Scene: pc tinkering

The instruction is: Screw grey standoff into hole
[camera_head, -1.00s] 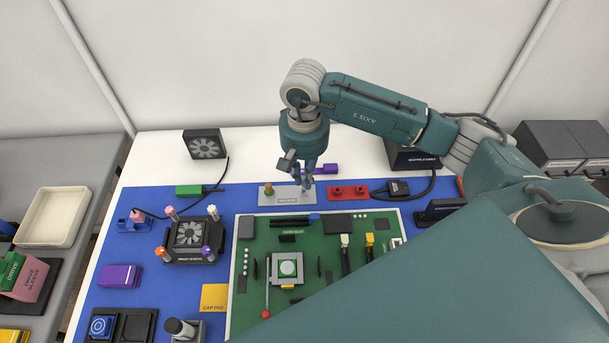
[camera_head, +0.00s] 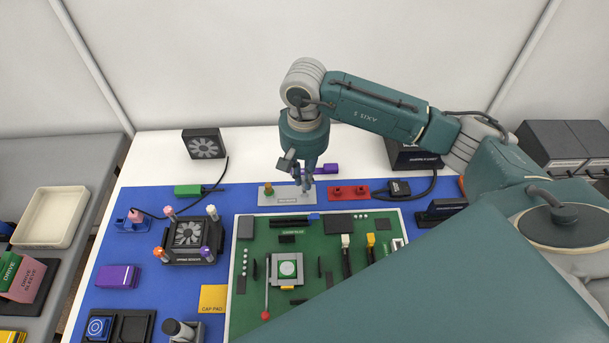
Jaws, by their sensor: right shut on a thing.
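A light grey plate (camera_head: 285,199) lies on the blue mat behind the green board. A brass-coloured standoff (camera_head: 268,189) stands upright at its left end. My right gripper (camera_head: 303,183) points straight down over the right end of the plate. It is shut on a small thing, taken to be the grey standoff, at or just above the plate. The fingers hide most of that thing and the hole under it, so I cannot tell how deep it sits. My left gripper is not in view.
A green circuit board (camera_head: 300,253) lies in front of the plate. A red block (camera_head: 348,192) stands right of the plate, and a purple piece (camera_head: 325,169) lies behind the gripper. A green block (camera_head: 187,190) is to the left. My right arm covers the lower right.

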